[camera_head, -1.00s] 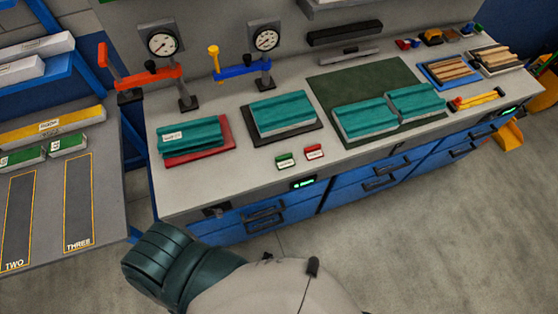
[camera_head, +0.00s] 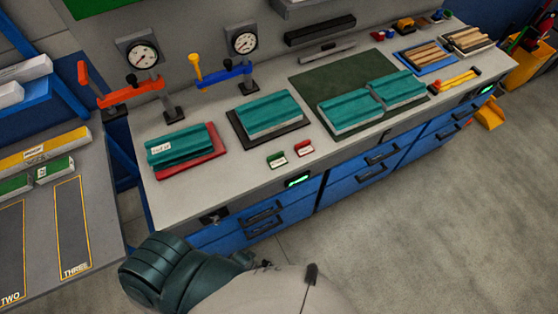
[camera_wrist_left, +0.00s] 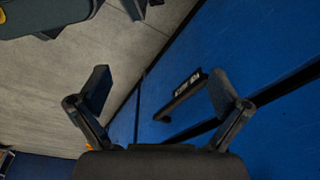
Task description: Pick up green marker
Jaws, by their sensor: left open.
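A small green marker block (camera_head: 277,160) with a white label stands on the grey workbench (camera_head: 225,185), near its front edge, in the head view. A similar red block (camera_head: 304,149) stands just right of it. In the left wrist view my left gripper (camera_wrist_left: 160,92) is open, with its two dark fingers wide apart and nothing between them. It faces a blue cabinet front with a black handle (camera_wrist_left: 182,93), and the green marker does not show there. A teal and white part of my arm shows low in the head view; its gripper is hidden. My right gripper is not in view.
Behind the markers lie a teal panel on a red plate (camera_head: 215,171), another on a black plate (camera_head: 298,123), and two on a green mat (camera_head: 315,80). Clamps and gauges stand at the back. Blue drawers (camera_head: 350,180) front the bench.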

